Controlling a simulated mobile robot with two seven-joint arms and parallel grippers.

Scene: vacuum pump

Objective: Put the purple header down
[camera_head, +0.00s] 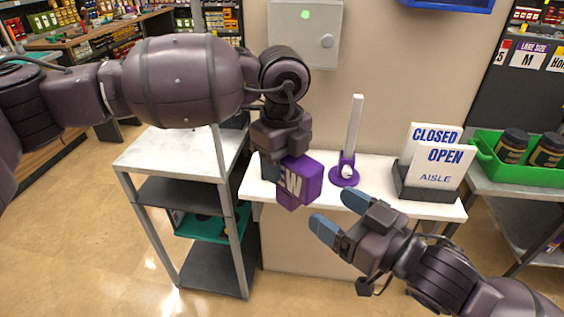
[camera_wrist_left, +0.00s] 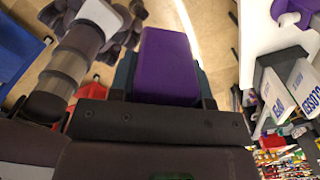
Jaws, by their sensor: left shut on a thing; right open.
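A purple header (camera_head: 299,182) with white lettering, only partly readable, is held by my left gripper (camera_head: 279,166). It hangs at the front left edge of the white shelf, and I cannot tell whether it touches the shelf. In the left wrist view the purple header (camera_wrist_left: 168,66) sits between the dark fingers. A purple stand (camera_head: 346,174) with a tall white post (camera_head: 354,125) stands upright on the white shelf (camera_head: 392,205), right of the header. My right gripper (camera_head: 340,214) is open and empty in front of the shelf.
CLOSED and OPEN signs (camera_head: 440,168) stand in a dark holder on the shelf's right part. A green tray (camera_head: 486,157) with dark jars is further right. A grey metal rack (camera_head: 130,157) stands at the left. A grey wall box (camera_head: 303,36) hangs behind.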

